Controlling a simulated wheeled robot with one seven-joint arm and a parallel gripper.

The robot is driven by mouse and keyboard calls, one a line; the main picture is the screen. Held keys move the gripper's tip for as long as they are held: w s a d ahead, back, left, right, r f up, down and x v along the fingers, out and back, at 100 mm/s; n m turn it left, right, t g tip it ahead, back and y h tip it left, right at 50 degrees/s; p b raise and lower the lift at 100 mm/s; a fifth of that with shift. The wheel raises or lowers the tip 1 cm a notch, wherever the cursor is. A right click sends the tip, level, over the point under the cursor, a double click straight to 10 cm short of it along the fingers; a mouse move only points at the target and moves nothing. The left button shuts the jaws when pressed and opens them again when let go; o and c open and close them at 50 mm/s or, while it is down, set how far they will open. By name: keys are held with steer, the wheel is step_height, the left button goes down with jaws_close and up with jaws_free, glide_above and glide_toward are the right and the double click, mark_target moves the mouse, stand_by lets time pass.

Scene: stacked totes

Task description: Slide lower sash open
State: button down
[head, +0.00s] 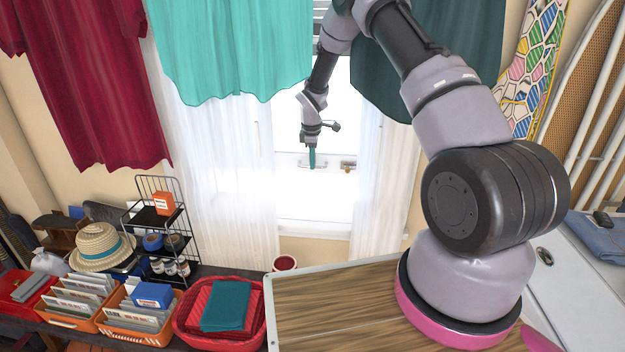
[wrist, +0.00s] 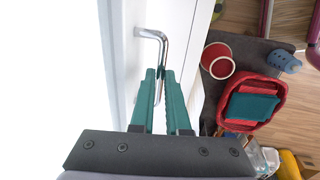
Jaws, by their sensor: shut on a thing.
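The window's lower sash (head: 289,161) shows as a white rail between sheer curtains, with bright glass around it. A bent metal handle (wrist: 152,35) is fixed to the white frame in the wrist view. My gripper (head: 312,164) is in front of the rail in the head view, where its green fingers cover part of the handle. In the wrist view, the fingers of my gripper (wrist: 160,75) are shut on the handle, one on each side of its bar. A brass-coloured latch (head: 347,166) sits on the rail to the right of my gripper.
White sheer curtains (head: 225,165) hang on both sides. A turquoise cloth (head: 235,50) hangs above left. Below stand a red basket (head: 190,335) with folded cloths, a red pot (head: 285,264) and a wire rack (head: 150,200). A wood-topped surface (head: 330,310) is in front.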

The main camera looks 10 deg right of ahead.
steer(key=shift+r, duration=2.2)
steer(key=c, duration=0.9)
jaws_free()
steer(key=shift+f, duration=0.2)
